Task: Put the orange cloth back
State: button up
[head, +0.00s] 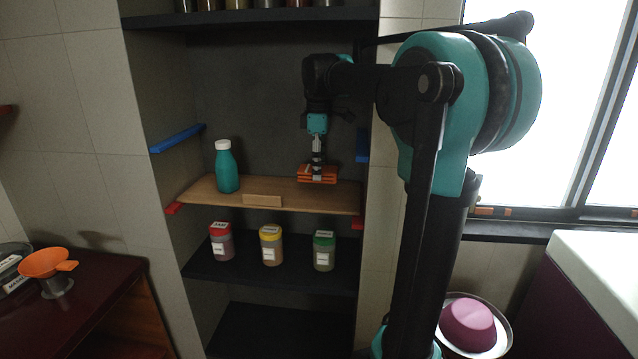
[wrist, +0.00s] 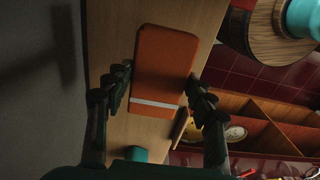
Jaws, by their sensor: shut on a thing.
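The orange cloth (head: 317,175) is a folded, flat block over the right part of the wooden shelf board (head: 232,199). My gripper (head: 317,166) points down from above and is shut on it. In the wrist view the cloth (wrist: 164,62) shows as an orange rectangle with a pale stripe, between the two dark fingers (wrist: 158,88). The board (wrist: 108,30) lies behind it there. I cannot tell whether the cloth touches the board or hangs just above it.
A teal bottle with a white cap (head: 227,170) stands on the board's left part, and a small wooden block (head: 262,201) is at its front edge. Several lidded jars (head: 271,247) stand on the dark shelf below. Blue brackets (head: 178,138) flank the bay above the board.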

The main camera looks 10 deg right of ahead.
jog(key=shift+w+f, duration=0.1)
jog(key=shift+f, duration=2.45)
jog(key=shift+f, duration=0.15)
jog(key=o, duration=1.2)
jog(key=r, duration=0.7)
jog(key=shift+a+r, duration=0.2)
jog(key=shift+r, duration=0.05)
